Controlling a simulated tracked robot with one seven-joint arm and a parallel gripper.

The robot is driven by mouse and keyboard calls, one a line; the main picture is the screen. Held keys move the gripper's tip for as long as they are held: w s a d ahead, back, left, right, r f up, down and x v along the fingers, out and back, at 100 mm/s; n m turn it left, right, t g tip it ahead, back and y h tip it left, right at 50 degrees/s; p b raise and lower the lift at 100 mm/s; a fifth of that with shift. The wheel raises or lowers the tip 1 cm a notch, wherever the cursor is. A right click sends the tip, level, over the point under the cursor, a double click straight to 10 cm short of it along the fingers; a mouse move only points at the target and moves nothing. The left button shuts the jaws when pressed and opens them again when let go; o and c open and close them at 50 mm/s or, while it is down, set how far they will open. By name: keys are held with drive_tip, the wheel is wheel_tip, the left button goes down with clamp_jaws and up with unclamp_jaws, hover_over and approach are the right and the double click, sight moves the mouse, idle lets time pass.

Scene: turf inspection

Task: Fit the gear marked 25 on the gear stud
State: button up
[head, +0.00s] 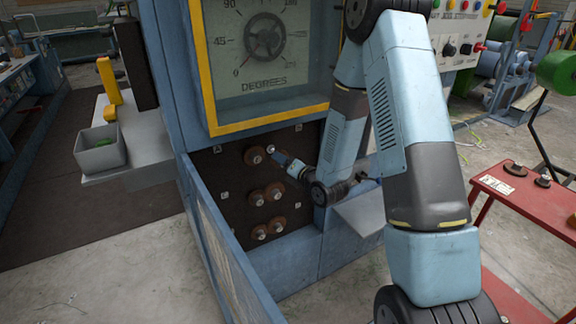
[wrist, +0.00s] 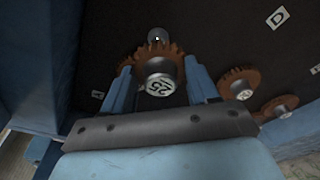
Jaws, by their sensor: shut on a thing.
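The gear marked 25 (wrist: 160,88) is brown and toothed, with a grey hub that carries the number. In the wrist view, my gripper (wrist: 160,72) is shut on it, one blue finger on each side of the hub. A round, shiny stud end (wrist: 157,35) shows just past the gear's upper rim, against the dark panel. I cannot tell whether gear and stud touch, but the two look offset. In the head view, my gripper (head: 283,160) is at the upper part of the dark panel (head: 225,170), and the held gear is hard to make out there.
Other brown gears sit on the panel, one (wrist: 239,84) right of my gripper and several lower down (head: 274,191). A blue low wall (head: 225,255) stands in front of the panel at left.

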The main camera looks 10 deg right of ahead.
drive_tip(key=shift+d+x, duration=0.1)
drive_tip(key=shift+x, duration=0.8)
drive_tip(key=shift+d+x, duration=0.15)
drive_tip(key=shift+x, duration=0.8)
drive_tip(key=shift+w+a+r, duration=0.15)
drive_tip(key=shift+w+a, duration=0.05)
drive_tip(key=shift+w, duration=0.4)
drive_tip(key=shift+w+a+r, duration=0.15)
drive_tip(key=shift+w+a, duration=0.05)
drive_tip(key=shift+w, duration=0.45)
idle(0.8)
drive_tip(key=o, duration=1.2)
